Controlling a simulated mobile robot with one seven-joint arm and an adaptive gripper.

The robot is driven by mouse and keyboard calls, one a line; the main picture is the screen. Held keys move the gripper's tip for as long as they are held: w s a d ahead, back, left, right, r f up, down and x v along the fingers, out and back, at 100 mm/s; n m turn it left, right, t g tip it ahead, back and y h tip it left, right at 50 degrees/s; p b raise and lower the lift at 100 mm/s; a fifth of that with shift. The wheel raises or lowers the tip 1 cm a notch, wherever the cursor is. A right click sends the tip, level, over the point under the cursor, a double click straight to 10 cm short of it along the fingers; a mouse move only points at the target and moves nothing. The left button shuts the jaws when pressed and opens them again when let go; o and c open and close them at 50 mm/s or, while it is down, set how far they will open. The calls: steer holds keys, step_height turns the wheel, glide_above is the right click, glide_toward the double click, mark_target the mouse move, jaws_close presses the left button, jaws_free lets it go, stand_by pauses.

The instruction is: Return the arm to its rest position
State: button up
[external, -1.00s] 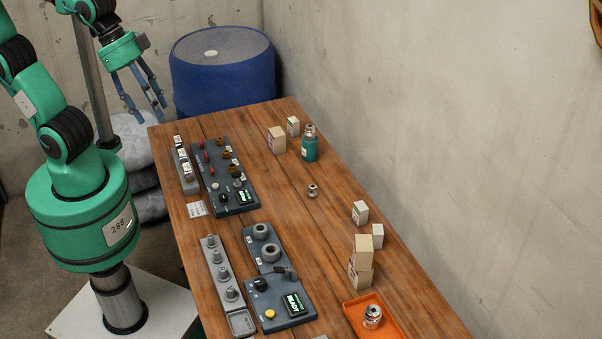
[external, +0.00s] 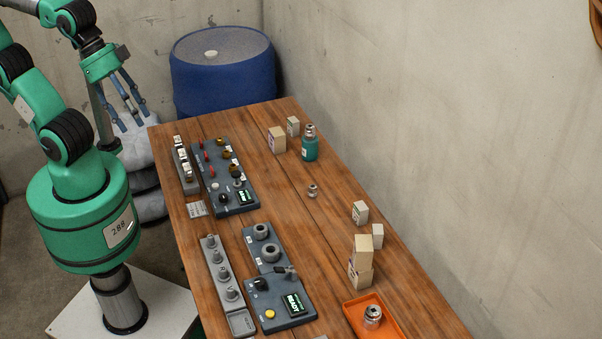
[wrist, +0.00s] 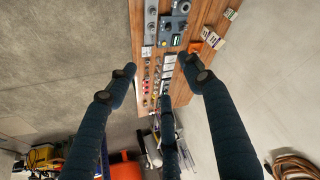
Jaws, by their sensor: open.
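My gripper (external: 130,108) hangs at the end of my green arm, off the far left corner of the wooden table (external: 330,220) in the external view. Its dark fingers are spread and hold nothing. The fingers also show spread in the wrist view (wrist: 165,85), with the table and its panels seen between and beyond them. The gripper is apart from the table and everything on it.
A blue drum (external: 222,75) stands behind the table, near the gripper. The table bears a far panel (external: 226,185), a near panel (external: 280,290), a grey socket rack (external: 222,280), a teal bottle (external: 310,147), several small boxes and an orange tray (external: 392,325). A concrete wall is at right.

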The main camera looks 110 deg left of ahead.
step_height(320, 180, down, 4)
steer(key=b, duration=0.3)
steer(key=shift+f+b, duration=0.15)
steer(key=shift+b, duration=0.15)
stand_by(1.1)
steer(key=shift+o, duration=1.3)
steer(key=shift+w, duration=0.1)
